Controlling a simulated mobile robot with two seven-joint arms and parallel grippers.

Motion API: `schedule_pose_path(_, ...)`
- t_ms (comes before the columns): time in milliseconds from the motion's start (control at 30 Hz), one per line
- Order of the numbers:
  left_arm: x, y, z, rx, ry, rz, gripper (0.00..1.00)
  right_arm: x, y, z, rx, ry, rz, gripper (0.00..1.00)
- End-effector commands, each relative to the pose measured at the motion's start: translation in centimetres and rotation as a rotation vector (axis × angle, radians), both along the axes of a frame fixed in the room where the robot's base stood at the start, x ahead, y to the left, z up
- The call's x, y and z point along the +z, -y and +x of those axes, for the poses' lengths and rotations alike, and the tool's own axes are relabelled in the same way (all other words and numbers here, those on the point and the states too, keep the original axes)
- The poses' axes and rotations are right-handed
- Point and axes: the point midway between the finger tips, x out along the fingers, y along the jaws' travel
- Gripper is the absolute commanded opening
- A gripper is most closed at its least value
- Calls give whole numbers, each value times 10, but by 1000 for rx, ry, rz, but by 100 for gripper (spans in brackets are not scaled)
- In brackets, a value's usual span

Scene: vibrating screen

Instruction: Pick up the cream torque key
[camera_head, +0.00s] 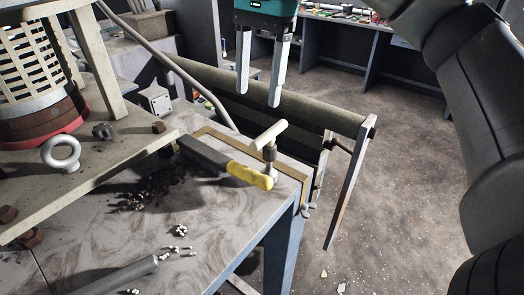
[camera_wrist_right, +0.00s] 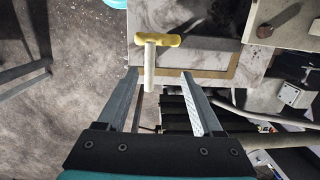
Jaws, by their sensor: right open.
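The cream torque key (camera_head: 269,135) stands upright near the table's corner, a cream crossbar on a metal stem. In the right wrist view its crossbar (camera_wrist_right: 150,68) shows end-on to my palm, between the fingertips in the picture. My right gripper (camera_head: 259,98) is open and empty, its two fingers pointing down above the key and apart from it. It also shows in the right wrist view (camera_wrist_right: 159,73). The stem's lower end is partly hidden by a yellow handle. My left gripper is not in view.
Dark crumbs (camera_head: 150,188) and a metal eye bolt (camera_head: 61,154) are to the left. A roller-like bar (camera_head: 300,108) runs behind the table. Floor is open on the right.

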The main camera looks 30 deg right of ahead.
Motion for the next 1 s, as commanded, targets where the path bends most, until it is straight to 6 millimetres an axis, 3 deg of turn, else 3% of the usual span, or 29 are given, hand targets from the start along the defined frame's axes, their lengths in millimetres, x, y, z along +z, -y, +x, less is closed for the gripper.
schedule_pose_path(100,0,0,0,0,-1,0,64,7,15,-3,14,8,-85,68)
schedule_pose_path(233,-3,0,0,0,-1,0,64,1,20,-5,20,4,-112,68)
schedule_pose_path(533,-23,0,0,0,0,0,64,-47,19,-6,19,1,-107,68)
schedule_pose_path(700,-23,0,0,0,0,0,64,-76,20,-6,18,2,-109,68)
schedule_pose_path(1000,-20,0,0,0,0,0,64,-99,19,-7,18,4,-107,68)
